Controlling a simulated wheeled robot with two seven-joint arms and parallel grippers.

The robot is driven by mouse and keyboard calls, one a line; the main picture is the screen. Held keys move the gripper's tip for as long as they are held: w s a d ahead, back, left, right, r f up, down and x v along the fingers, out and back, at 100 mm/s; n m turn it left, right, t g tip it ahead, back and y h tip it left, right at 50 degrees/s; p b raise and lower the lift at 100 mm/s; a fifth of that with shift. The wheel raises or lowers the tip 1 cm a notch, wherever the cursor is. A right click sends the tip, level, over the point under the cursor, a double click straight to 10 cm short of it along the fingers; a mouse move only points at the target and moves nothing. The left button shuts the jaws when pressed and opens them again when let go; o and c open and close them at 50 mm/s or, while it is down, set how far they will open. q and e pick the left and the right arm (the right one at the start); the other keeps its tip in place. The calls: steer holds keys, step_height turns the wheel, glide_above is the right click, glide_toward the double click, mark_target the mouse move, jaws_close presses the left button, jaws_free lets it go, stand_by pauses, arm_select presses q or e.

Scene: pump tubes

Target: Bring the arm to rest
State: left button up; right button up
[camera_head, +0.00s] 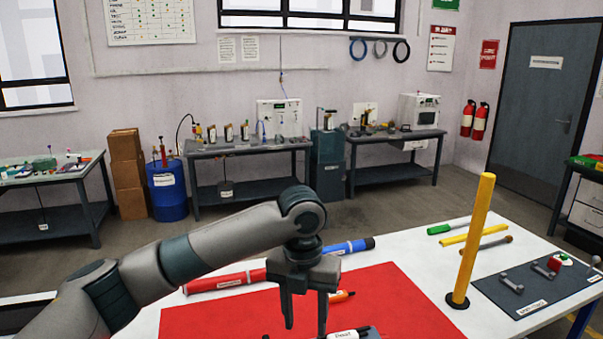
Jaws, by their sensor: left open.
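My left arm comes in from the left, and its gripper (306,308) points down over the red mat (410,315) on the white table (415,250). The two fingers are apart and I see nothing between them. A dark item with a white label (345,335) lies on the mat just below the gripper, partly cut off by the frame's bottom edge. An orange item (341,296) lies just right of the fingers. A red tube (225,281) and a blue tube (348,246) lie behind the gripper, partly hidden by my arm. My right gripper is not in view.
A tall yellow tube (475,235) stands upright on a dark base at the right. Behind it lie a green-ended tube (449,226), a yellow tube and a brown-ended rod. A dark mat (540,292) with grey tools and a red button box is at the far right.

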arm_select(q)
steer(key=s+d+f+n+t+h, duration=0.1)
steer(key=s+d+f+n+h, duration=0.15)
steer(key=s+f+n, duration=0.5)
steer(key=s+d+f+n+h, duration=0.1)
steer(key=s+f+n+h, duration=0.25)
steer(key=f+n, duration=0.7)
steer(key=s+a+f+n+t+y, duration=0.1)
steer(key=s+a+f+n+y, duration=0.35)
steer(key=s+a+n, duration=0.75)
steer(key=s+a+f+n+t+y, duration=0.2)
steer(key=s+a+f+n, duration=0.7)
steer(key=a, duration=0.6)
step_height(320, 180, down, 28)
steer(key=s+m+g+b, duration=0.1)
steer(key=s+m+g, duration=0.1)
steer(key=s+a+f+g, duration=0.1)
steer(key=s+a+f, duration=0.1)
steer(key=s+f, duration=1.6)
steer(key=shift+s+a+f+b, duration=0.25)
steer(key=shift+a+f+b, duration=0.1)
steer(key=shift+a+b, duration=0.1)
